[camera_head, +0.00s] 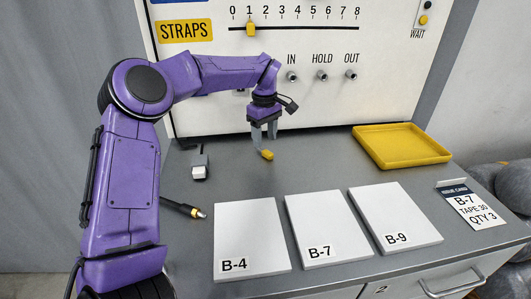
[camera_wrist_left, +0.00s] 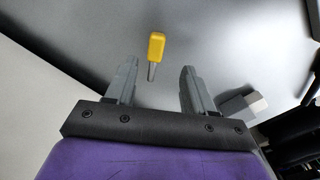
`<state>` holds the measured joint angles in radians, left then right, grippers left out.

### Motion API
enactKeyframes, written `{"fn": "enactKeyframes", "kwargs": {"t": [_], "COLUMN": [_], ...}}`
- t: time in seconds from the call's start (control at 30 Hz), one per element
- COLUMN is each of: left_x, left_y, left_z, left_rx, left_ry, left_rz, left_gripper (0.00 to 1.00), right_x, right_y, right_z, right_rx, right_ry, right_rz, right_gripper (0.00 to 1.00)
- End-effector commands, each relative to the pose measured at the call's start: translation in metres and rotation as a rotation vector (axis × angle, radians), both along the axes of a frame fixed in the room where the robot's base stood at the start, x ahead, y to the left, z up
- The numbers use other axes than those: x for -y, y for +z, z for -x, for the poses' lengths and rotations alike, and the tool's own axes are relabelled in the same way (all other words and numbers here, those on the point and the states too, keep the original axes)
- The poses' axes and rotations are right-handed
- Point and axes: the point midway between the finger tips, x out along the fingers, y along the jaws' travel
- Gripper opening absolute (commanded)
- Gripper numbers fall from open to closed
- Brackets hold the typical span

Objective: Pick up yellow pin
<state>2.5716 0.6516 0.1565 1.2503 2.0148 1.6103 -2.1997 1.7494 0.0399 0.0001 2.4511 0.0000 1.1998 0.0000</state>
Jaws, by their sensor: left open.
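The yellow pin (camera_head: 267,154) shows in the head view just below my left gripper, over the grey bench top. It also shows in the left wrist view (camera_wrist_left: 156,46), with a yellow handle and a thin grey shaft pointing back toward the gap between the fingers. My left gripper (camera_head: 265,140) points down with its fingers apart. In the left wrist view its two fingers (camera_wrist_left: 157,72) stand either side of the shaft's line, with nothing held between them. I cannot tell exactly how far the fingertips are from the pin. My right gripper is not in view.
A small grey and white block (camera_head: 199,172) stands left of the pin. A metal-tipped cable end (camera_head: 198,213) lies nearer. White boards B-4 (camera_head: 250,230), B-7 (camera_head: 318,222) and B-9 (camera_head: 394,212) lie in front. A yellow tray (camera_head: 432,157) is at right. The upright panel (camera_head: 330,100) closes the back.

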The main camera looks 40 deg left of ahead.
Motion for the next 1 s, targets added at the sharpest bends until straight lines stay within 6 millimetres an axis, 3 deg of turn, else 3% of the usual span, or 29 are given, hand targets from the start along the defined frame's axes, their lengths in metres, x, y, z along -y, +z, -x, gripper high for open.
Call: {"fn": "enactKeyframes", "kwargs": {"t": [0.23, 0.5, 0.53, 0.67, 0.7, 1.0], "left_x": [-0.002, -0.002, -0.002, -0.002, -0.002, -0.003], "left_y": [-0.042, -0.048, -0.048, -0.048, -0.048, -0.047], "left_z": [-0.002, -0.002, -0.002, -0.002, -0.002, -0.002], "left_rx": [-0.004, -0.001, -0.001, -0.001, -0.001, -0.001], "left_ry": [0.002, 0.003, 0.003, 0.003, 0.003, 0.004], "left_rz": [0.0, 0.0, 0.0, 0.0, 0.0, 0.0], "left_gripper": [0.53, 0.53, 0.47, 0.04, 0.0, 0.0], "right_x": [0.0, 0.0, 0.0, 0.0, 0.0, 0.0], "right_y": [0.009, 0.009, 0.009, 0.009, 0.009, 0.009], "right_z": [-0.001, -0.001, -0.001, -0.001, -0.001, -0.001], "right_rx": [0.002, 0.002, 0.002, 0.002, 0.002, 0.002], "right_ry": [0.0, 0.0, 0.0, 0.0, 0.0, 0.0], "right_rz": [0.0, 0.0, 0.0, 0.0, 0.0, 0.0], "right_gripper": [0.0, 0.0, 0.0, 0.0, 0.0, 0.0]}}
